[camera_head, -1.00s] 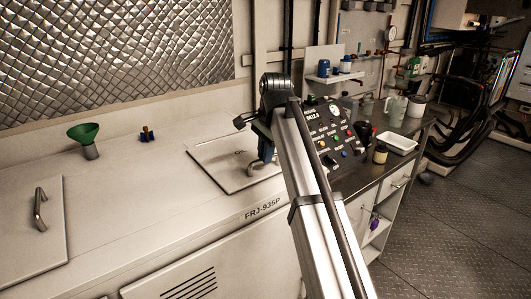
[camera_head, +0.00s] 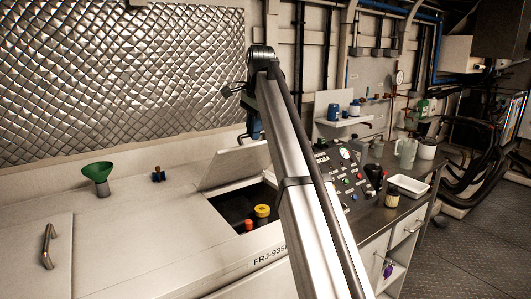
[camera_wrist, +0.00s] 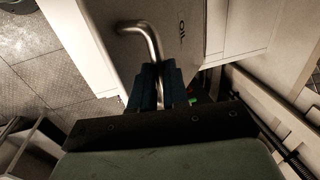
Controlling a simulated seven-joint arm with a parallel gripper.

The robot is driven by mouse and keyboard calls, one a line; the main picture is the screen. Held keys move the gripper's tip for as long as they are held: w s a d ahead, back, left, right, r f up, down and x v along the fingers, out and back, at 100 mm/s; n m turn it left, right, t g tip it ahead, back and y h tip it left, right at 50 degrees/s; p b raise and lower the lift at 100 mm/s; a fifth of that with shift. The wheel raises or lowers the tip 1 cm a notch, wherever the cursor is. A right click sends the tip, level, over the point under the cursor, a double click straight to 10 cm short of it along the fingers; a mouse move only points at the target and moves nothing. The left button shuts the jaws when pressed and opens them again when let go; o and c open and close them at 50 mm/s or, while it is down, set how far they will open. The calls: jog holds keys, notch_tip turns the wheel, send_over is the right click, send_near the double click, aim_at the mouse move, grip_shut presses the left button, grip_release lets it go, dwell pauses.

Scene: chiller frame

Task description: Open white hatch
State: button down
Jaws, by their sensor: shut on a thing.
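The white hatch (camera_head: 228,166) is tilted up at its rear edge on the white chiller top. Under it a dark square opening (camera_head: 238,204) shows, with a yellow cap (camera_head: 262,211) and an orange-red cap (camera_head: 249,225) inside. In the wrist view the hatch panel (camera_wrist: 190,30) carries dark lettering and a bent metal handle (camera_wrist: 143,28). My gripper (camera_wrist: 157,75) is shut on this handle with its blue fingers.
A second closed lid with a handle (camera_head: 48,246) lies at the left. A control panel (camera_head: 345,180) and a bench with a white tray (camera_head: 408,186) are at the right.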

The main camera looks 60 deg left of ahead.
jog(key=a+r, duration=0.3)
jog(key=a, duration=1.1)
jog(key=shift+a+r, duration=0.25)
jog(key=shift+r, duration=0.1)
jog(key=shift+s, duration=0.1)
jog(key=c, duration=1.5)
grip_release()
jog(key=o, duration=0.4)
jog(key=shift+r, duration=0.2)
